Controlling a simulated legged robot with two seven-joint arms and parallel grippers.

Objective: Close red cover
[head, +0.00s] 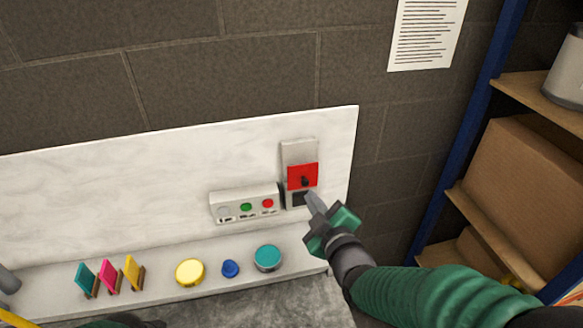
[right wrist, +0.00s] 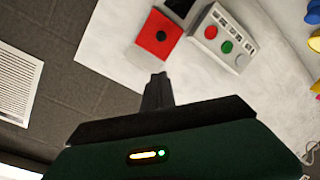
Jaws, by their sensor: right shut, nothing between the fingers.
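The red cover (head: 301,171) sits on a grey wall plate (head: 299,150) near the right end of the white backboard. It has a small black knob, and a dark square area (head: 299,199) shows just below it. The red cover (right wrist: 153,47) also shows in the right wrist view, beyond my fingertips. My right gripper (head: 311,197) is shut and empty, its tip just below and right of the cover in the head view. In the wrist view its closed fingers (right wrist: 158,82) look apart from the cover. My left gripper's fingers are not in view.
A control box (head: 243,205) with green and red buttons is left of the cover. On the ledge are a teal lid (head: 268,258), a blue knob (head: 230,269), a yellow lid (head: 190,272) and coloured tabs. Shelves with a cardboard box (head: 520,190) stand at the right.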

